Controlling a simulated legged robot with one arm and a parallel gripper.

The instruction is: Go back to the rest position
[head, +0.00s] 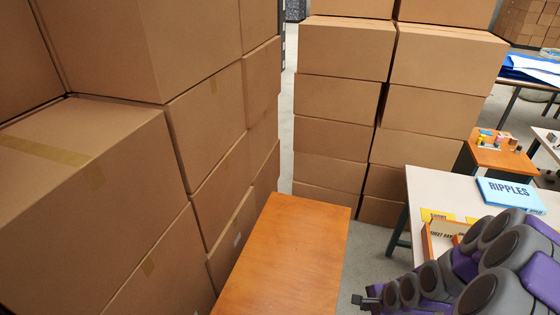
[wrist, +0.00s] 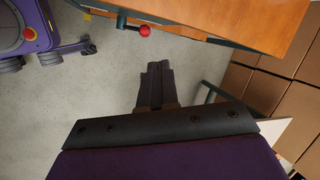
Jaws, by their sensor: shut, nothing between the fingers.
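My gripper (wrist: 154,68) is shut and empty in the wrist view, with its dark fingers together above the bare grey floor. In the head view my purple and grey arm is folded at the lower right. The dark tip of my gripper (head: 366,299) shows at its left end, to the right of the orange wooden table (head: 285,255). Nothing is held. Part of the arm runs out of the head view at the right edge.
Tall stacks of cardboard boxes (head: 150,150) stand at the left, with more boxes (head: 345,100) behind. A white table (head: 430,185) with a blue "RIPPLES" box (head: 510,194) is at the right. A red knob (wrist: 144,30) hangs by the wooden table's edge. Grey floor is open below the gripper.

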